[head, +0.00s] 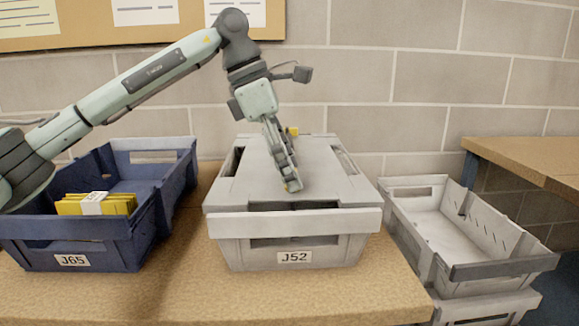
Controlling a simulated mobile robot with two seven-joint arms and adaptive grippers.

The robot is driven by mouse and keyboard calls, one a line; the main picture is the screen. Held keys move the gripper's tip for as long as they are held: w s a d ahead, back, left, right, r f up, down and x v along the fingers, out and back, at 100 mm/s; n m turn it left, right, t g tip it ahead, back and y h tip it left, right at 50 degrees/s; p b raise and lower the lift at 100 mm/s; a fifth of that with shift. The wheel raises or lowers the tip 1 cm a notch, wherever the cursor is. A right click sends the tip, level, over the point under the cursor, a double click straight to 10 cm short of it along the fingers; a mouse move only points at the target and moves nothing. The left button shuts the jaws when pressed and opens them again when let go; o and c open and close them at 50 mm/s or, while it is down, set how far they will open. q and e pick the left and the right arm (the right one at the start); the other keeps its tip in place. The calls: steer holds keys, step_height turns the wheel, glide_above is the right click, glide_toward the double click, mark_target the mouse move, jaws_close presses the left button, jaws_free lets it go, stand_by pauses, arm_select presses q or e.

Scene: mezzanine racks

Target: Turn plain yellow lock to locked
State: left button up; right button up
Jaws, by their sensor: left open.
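A grey lidded crate (230,253) labelled J52 stands on the wooden table. Its lid (240,187) lies on top, with a dark gap under its front edge. A small yellow piece (294,131) shows at the far edge of the lid, partly behind my gripper; it may be the yellow lock, but its turn position cannot be read. My left gripper (289,187) reaches down over the middle of the lid with open, empty fingers. A small yellow patch shows at the fingertips; I cannot tell what it belongs to. I cannot tell whether the fingers touch the lid. My right gripper is out of view.
A blue crate (105,256) labelled J65 stands left, holding a banded yellow bundle (70,207). An empty grey crate (497,268) stands lower at right, on another crate. A wooden tabletop (535,155) is at far right. The table front (200,300) is clear.

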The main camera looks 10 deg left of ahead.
arm_select(q)
steer(key=v, duration=1.2)
steer(key=shift+f, duration=0.1)
